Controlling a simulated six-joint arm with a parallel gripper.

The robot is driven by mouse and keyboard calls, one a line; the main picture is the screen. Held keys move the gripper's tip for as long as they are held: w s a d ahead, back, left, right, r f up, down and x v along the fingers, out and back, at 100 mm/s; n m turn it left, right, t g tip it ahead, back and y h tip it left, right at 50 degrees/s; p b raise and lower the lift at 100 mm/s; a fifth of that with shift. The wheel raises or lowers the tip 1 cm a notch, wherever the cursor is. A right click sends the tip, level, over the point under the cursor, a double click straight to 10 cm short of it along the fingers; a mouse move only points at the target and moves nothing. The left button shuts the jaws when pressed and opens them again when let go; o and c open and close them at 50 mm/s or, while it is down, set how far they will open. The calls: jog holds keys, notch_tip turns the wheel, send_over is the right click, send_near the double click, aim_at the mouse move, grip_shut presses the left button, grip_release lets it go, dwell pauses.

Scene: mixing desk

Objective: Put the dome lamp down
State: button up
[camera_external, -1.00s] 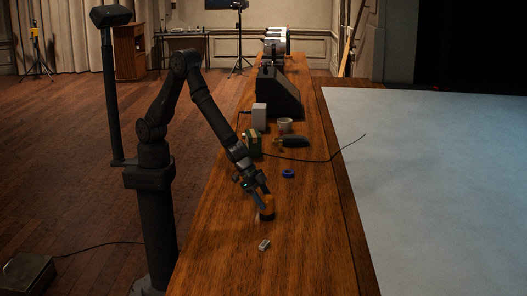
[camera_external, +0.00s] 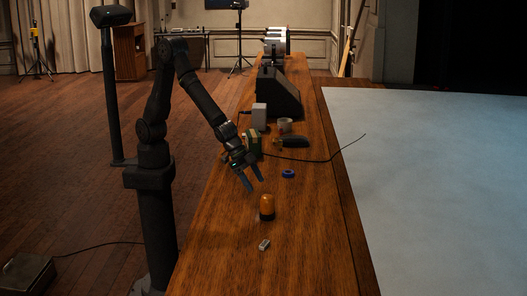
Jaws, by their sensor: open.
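The dome lamp (camera_external: 267,206), with an orange dome on a dark base, stands upright on the wooden desk (camera_external: 300,245). My gripper (camera_external: 255,186) is open and empty. It is above and a little to the left of the lamp in the picture, apart from it, with its fingers pointing down and to the right.
A small grey metallic piece (camera_external: 264,245) lies in front of the lamp. Behind it are a blue ring (camera_external: 288,174), a green box (camera_external: 254,143), a dark rounded tool (camera_external: 292,141), a white cup (camera_external: 285,125) and a pale box (camera_external: 259,116). A black cable (camera_external: 320,160) crosses the desk.

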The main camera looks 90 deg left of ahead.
aim_at(264, 196)
jog(key=shift+v, duration=1.95)
jog(key=x, duration=1.2)
jog(key=shift+f, duration=0.1)
jog(key=shift+r, duration=0.6)
